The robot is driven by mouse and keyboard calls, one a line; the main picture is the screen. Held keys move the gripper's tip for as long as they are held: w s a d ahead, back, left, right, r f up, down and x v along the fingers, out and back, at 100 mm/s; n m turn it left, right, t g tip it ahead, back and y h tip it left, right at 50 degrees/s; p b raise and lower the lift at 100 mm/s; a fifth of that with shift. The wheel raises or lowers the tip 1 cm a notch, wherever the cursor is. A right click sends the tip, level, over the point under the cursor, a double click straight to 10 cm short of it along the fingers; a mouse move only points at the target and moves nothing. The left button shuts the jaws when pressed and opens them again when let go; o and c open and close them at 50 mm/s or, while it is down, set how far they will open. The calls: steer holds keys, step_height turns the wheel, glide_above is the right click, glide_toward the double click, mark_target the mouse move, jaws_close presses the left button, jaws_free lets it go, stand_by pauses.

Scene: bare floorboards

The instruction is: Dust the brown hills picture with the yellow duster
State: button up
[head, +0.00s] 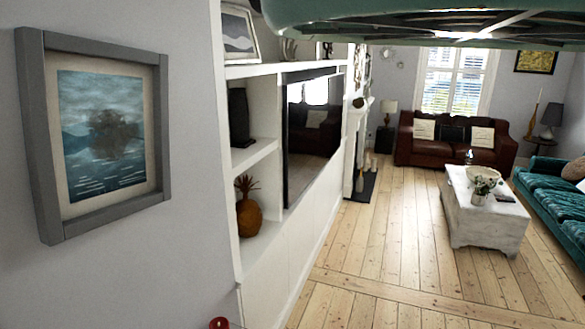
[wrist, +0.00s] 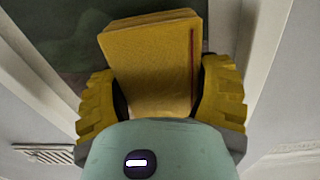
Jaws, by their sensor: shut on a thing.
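My gripper (wrist: 160,90) shows in the wrist view, its two yellow ribbed fingers shut on the sides of a yellow block-shaped duster (wrist: 148,62). Behind the duster is a dark greenish panel (wrist: 60,30) inside a pale frame (wrist: 28,78); its subject is too dim to make out, and I cannot tell if the duster touches it. In the head view, a grey-framed picture (head: 110,125) hangs on the left wall, showing blue water and a dark shape. I cannot pick out a brown hills picture for certain. The gripper's fingers and duster are not visible in the head view.
White built-in shelves (head: 255,160) hold a pineapple ornament (head: 248,207), a television (head: 312,135) and a small framed picture (head: 238,32). A white coffee table (head: 480,215), a brown sofa (head: 455,143) and a teal sofa (head: 555,190) stand further off. The floorboards (head: 390,235) between are clear.

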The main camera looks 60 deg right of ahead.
steer(key=shift+b+x, duration=0.5)
steer(key=shift+x, duration=0.55)
steer(key=shift+d, duration=0.1)
steer(key=shift+w+d+r, duration=0.1)
steer(key=shift+w+d, duration=0.05)
steer(key=shift+d, duration=0.6)
steer(key=shift+w+d+r, duration=0.1)
steer(key=shift+w+d, duration=0.05)
steer(key=shift+d, duration=0.6)
steer(key=d, duration=0.1)
steer(key=w+d+p, duration=0.1)
steer(key=d, duration=0.1)
steer(key=d+r+p, duration=0.1)
steer(key=d, duration=0.1)
steer(key=shift+w, duration=0.2)
steer(key=shift+d+p, duration=0.15)
steer(key=shift+p, duration=0.25)
steer(key=shift+w+d+p, duration=0.1)
steer(key=shift+d+p, duration=0.25)
steer(key=shift+p, duration=0.45)
